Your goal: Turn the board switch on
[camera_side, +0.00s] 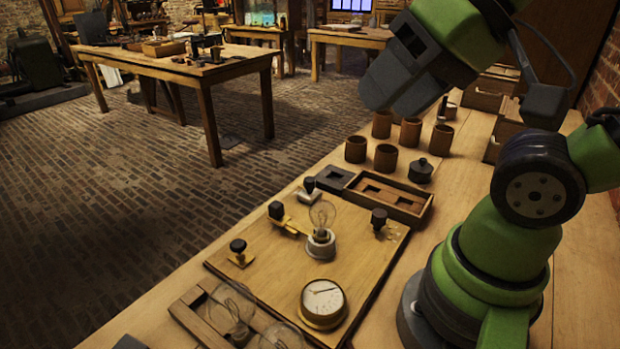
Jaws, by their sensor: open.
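The wooden board (272,268) lies on the bench and carries a clear bulb (322,214) in a white socket, a round dial gauge (323,302) and brass parts with black knobs. A brass bar with a black handle (276,210) at the board's left edge looks like the switch; I cannot tell its position for sure. Another black knob on brass (238,247) sits nearer the front left, and one more (379,217) stands to the right of the bulb. My gripper (402,88) is open, high above the bench behind the board, well apart from it. Its fingers show only partly.
Several brown cups (385,157) and a dark lidded pot (420,171) stand behind the board. A wooden tray with compartments (400,199) lies at its back edge. A rack with glass bulbs (230,308) is at the front left. Space above the board is clear.

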